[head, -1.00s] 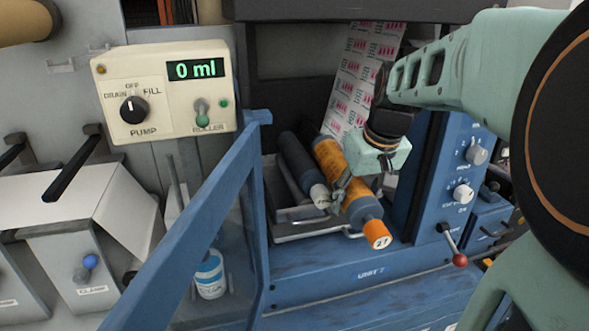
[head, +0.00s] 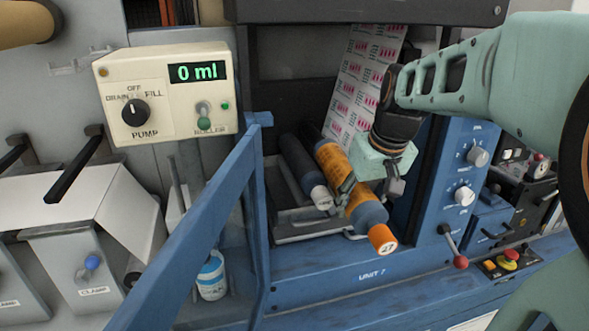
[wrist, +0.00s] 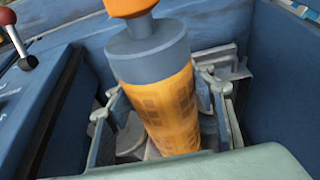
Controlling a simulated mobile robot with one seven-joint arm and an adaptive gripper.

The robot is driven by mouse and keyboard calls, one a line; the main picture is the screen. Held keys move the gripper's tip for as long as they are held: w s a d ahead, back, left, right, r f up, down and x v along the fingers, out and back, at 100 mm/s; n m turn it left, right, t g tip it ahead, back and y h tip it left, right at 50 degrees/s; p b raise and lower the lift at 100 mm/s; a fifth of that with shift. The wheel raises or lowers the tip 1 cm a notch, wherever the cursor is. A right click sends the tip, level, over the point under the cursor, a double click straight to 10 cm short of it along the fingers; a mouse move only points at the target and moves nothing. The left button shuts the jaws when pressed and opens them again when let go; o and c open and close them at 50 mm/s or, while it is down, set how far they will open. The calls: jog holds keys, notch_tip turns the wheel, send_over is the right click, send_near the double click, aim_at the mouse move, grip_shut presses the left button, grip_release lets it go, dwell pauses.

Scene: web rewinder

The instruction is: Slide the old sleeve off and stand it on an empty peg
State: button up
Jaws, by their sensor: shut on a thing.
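The old sleeve is an orange cylinder (head: 362,205) with dark printed patches, a grey-blue end and an orange tip marked 27. It slants out of the blue machine towards the front, and its far end runs back into the shaded bay. My gripper (head: 366,190) is shut on the sleeve, with one finger on each side. In the wrist view the sleeve (wrist: 165,95) lies between the fingers of my gripper (wrist: 158,100), its tip at the top. I cannot tell how much of the sleeve is still on its shaft. I make out no pegs.
A dark roller (head: 302,170) with a white end lies close left of the sleeve. A blue-framed clear guard (head: 205,215) stands open at left front. A red-knobbed lever (head: 454,248) sticks out at right. A printed web (head: 360,85) hangs behind. A bottle (head: 212,277) stands behind the guard.

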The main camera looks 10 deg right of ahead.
aim_at(390, 246)
jog(key=shift+s+d+p, duration=0.15)
jog(key=shift+s+p, duration=0.2)
jog(key=shift+s, duration=2.8)
jog(key=shift+s+d+p, duration=0.1)
jog(key=shift+s+p, duration=0.2)
jog(key=shift+s, duration=2.8)
jog(key=s+r+p, duration=0.2)
jog(key=s, duration=0.8)
jog(key=shift+d, duration=0.15)
jog(key=shift+s, duration=0.15)
